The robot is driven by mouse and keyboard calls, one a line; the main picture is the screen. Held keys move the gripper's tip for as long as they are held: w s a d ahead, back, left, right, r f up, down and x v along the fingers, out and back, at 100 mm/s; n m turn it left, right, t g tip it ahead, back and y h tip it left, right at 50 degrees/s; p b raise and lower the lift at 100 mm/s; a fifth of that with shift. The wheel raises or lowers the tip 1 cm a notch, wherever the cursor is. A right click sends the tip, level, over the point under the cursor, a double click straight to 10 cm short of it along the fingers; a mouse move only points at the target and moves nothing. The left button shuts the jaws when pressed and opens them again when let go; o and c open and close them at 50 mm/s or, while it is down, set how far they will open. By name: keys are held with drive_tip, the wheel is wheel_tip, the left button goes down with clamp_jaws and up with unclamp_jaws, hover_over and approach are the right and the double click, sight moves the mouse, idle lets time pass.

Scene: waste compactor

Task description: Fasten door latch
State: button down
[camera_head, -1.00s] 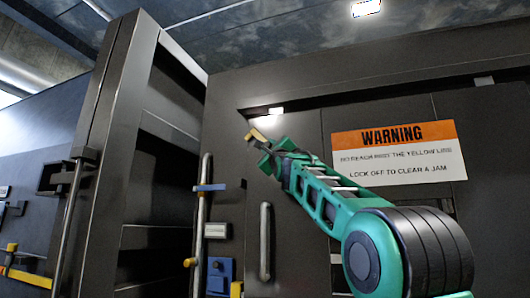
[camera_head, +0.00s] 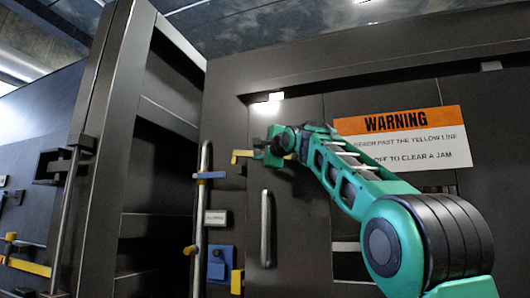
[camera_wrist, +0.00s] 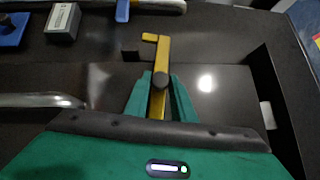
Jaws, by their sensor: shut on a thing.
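The door latch (camera_head: 242,155) is a yellow bar with a short hooked end, on the dark door (camera_head: 222,110). In the head view it lies about level, its hooked end pointing left. My gripper (camera_head: 268,154) is at its right part. In the wrist view my gripper (camera_wrist: 160,95) has its green fingers on both sides of the latch (camera_wrist: 161,60), shut on it. A dark round knob or pivot sits between the fingertips. A small dark block (camera_wrist: 130,53) stands beside the hooked end; whether they touch is unclear. The fingers hide part of the bar.
A vertical door handle (camera_head: 265,228) is below my gripper. A steel rod (camera_head: 201,220) with a blue lever (camera_head: 210,175) runs to the left. A blue box (camera_head: 221,262) is lower down. A warning sign (camera_head: 403,140) is behind my arm. A dark frame post (camera_head: 112,150) stands at left.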

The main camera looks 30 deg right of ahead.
drive_tip(key=shift+w+f+n+g, duration=0.15)
drive_tip(key=shift+f+n+g, duration=0.55)
drive_tip(key=shift+f, duration=0.35)
drive_tip(key=shift+a+f, duration=0.1)
drive_tip(key=c, duration=1.5)
unclamp_jaws()
drive_tip(key=shift+w, duration=0.1)
drive_tip(key=shift+s, duration=0.2)
drive_tip(key=s, duration=1)
drive_tip(key=shift+s+a, duration=0.25)
